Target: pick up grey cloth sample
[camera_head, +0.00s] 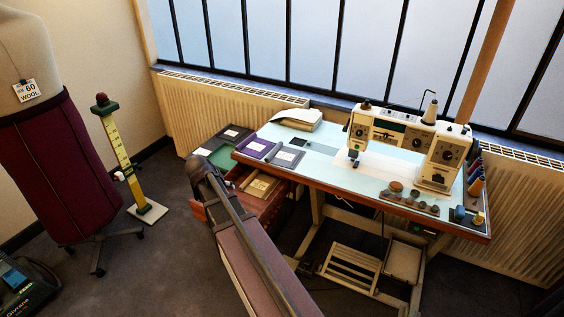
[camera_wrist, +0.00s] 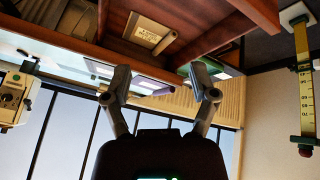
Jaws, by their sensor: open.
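The grey cloth sample (camera_head: 286,157), a flat dark-grey square with a pale label, lies on the pale-blue sewing table (camera_head: 330,172) near its left front edge, right of a purple sample (camera_head: 256,148). My gripper (camera_wrist: 163,88) is open and empty in the wrist view, fingers spread. In the head view my arm's end (camera_head: 201,168) is left of the table, apart from the grey sample. The wrist view looks upside down; samples show edge-on beyond my fingers, and I cannot tell clearly which is grey.
An open wooden drawer with a tan labelled sample (camera_head: 261,186) is below the table's left end. The sewing machine (camera_head: 405,140) stands right. A yellow ruler stand (camera_head: 122,160) and a mannequin (camera_head: 60,165) stand left.

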